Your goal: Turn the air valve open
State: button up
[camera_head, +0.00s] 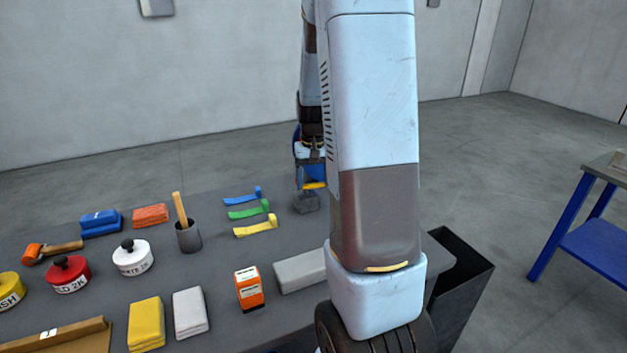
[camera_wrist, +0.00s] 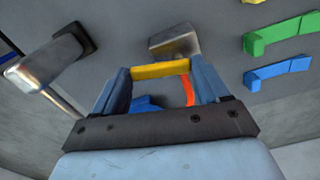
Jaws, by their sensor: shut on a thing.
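A yellow bar (camera_wrist: 160,69), which looks like the air valve's handle, spans the gap between the fingertips of my gripper (camera_wrist: 161,72) in the wrist view. My gripper is shut on it. A grey metal block (camera_wrist: 175,42) lies just beyond the bar. A thin orange-red strip (camera_wrist: 188,91) and a blue piece (camera_wrist: 145,103) show between the fingers. In the head view my gripper (camera_head: 313,174) is at the table's far right side, with the yellow bar (camera_head: 314,185) at its tip above a grey block (camera_head: 306,203). My arm partly hides this area.
Blue, green (camera_head: 248,210) and yellow hooked pieces lie left of my gripper. A metal fitting (camera_wrist: 45,68) stands close on the left in the wrist view. Tins, sponges and a cup (camera_head: 188,237) cover the grey table. A black bin (camera_head: 466,272) and blue cart (camera_head: 595,235) stand right.

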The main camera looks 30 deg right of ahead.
jog(key=shift+w+d+n, duration=0.1)
jog(key=shift+w+n, duration=0.2)
jog(key=shift+n, duration=0.9)
jog(key=o, duration=1.1)
jog(key=shift+c, duration=0.2)
notch_tip(320, 180, up, 14)
jog(key=shift+f, duration=0.15)
